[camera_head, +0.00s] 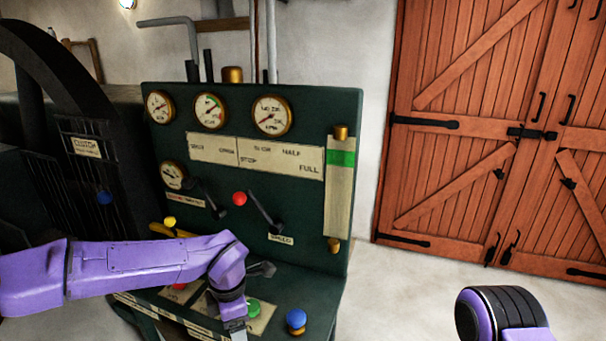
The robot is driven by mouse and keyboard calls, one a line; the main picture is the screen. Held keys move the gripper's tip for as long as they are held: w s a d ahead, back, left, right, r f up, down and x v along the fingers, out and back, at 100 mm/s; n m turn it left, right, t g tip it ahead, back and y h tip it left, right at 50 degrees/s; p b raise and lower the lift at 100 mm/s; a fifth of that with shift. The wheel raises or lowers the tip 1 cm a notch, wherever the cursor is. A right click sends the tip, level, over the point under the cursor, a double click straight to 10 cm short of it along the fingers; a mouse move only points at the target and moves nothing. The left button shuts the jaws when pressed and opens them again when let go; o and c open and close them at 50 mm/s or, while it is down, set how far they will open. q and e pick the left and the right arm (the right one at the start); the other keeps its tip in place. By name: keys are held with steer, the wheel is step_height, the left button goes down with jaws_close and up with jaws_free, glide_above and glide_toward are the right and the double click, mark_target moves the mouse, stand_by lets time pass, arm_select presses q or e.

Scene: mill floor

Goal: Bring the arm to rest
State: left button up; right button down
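My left arm (110,268) is purple and reaches in from the left across the front of the dark green control panel (300,225). Its wrist bends down over the panel's lower ledge. My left gripper (236,326) points down beside a green button (253,308); whether it touches the button is unclear. Its fingers are small and partly cut off by the bottom edge, so their opening does not show. My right arm (500,315) shows only as a purple and black link at the lower right; its gripper is out of view.
The panel carries several dials, a red-knobbed lever (240,198), a yellow-knobbed lever (170,221) and a blue knob (296,318). A dark machine (85,150) labelled clutch stands left. Wooden doors (480,130) are shut at right. Floor before them is clear.

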arm_select(q)
steer(key=s+a+f+m+t+y+b, duration=0.1)
steer(key=s+a+f+m+t+y, duration=0.2)
steer(key=f, duration=0.6)
steer(key=s+a+f+m+t+y, duration=0.1)
steer(key=s+a+f+m+t, duration=0.25)
steer(key=s+f, duration=0.35)
steer(key=s+a+f+m+g, duration=0.1)
steer(key=s+a+f+m, duration=0.2)
steer(key=s, duration=0.3)
steer(key=s+a+f+m+g+b, duration=0.1)
steer(key=s+a+f+m, duration=0.2)
steer(key=s, duration=0.4)
steer(key=s+a+f+m+g, duration=0.1)
steer(key=s+a+f+m, duration=0.2)
steer(key=s, duration=0.4)
steer(key=shift+s+f+m+h, duration=0.15)
steer(key=shift+f+m+h, duration=0.2)
steer(key=shift+f, duration=0.45)
arm_select(e)
steer(key=shift+s+d+f, duration=0.1)
steer(key=shift+s+f, duration=0.1)
steer(key=shift+f, duration=0.4)
steer(key=shift+s+f, duration=0.2)
steer(key=shift+f, duration=0.4)
